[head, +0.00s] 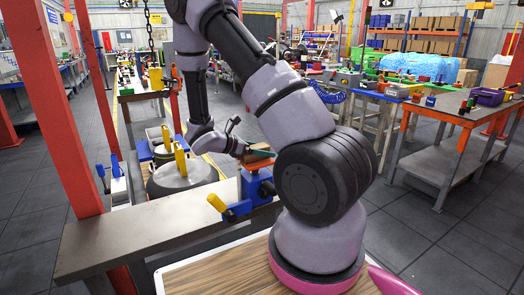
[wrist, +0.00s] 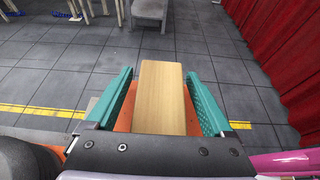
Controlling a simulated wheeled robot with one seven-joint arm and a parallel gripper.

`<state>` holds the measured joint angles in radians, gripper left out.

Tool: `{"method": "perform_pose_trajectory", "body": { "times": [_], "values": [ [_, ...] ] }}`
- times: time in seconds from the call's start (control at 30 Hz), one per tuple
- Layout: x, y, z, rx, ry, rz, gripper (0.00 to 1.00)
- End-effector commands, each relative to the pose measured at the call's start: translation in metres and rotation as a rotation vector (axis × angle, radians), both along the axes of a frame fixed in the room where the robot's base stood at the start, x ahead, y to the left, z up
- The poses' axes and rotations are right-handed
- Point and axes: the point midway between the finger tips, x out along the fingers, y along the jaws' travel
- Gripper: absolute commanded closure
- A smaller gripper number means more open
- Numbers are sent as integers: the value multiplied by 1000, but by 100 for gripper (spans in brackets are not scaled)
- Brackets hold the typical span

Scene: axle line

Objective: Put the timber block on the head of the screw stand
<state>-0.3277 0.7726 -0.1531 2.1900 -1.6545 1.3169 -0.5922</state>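The timber block (wrist: 160,95) is pale wood and lies lengthwise between my two teal fingers in the wrist view. My gripper (wrist: 159,100) is open around it, with a narrow gap and orange showing beside the block. An orange surface (wrist: 124,119) shows beneath the block, which appears to rest on it. In the head view, the screw stand (head: 257,188) is blue with a yellow-ended handle, at the edge of a grey bench. My gripper (head: 262,153) is at its top. The block (head: 257,157) shows there only as a small brown patch, partly hidden by my arm.
A red post (head: 55,110) and a blue-and-white device (head: 118,184) stand at left. Open floor (head: 430,230) lies at right, before a bench with bins.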

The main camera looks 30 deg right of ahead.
Motion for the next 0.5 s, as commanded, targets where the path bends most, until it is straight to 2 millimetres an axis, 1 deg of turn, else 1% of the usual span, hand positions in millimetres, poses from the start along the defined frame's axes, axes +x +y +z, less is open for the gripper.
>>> {"method": "perform_pose_trajectory", "body": {
  "times": [0.13,0.23,0.37,0.5],
  "values": [
    [0,0,3,0,-1,0,14],
    [0,9,7,0,-1,3,14],
    [0,33,17,0,-3,5,14],
    [-1,62,28,1,-3,4,14]
  ]
}}
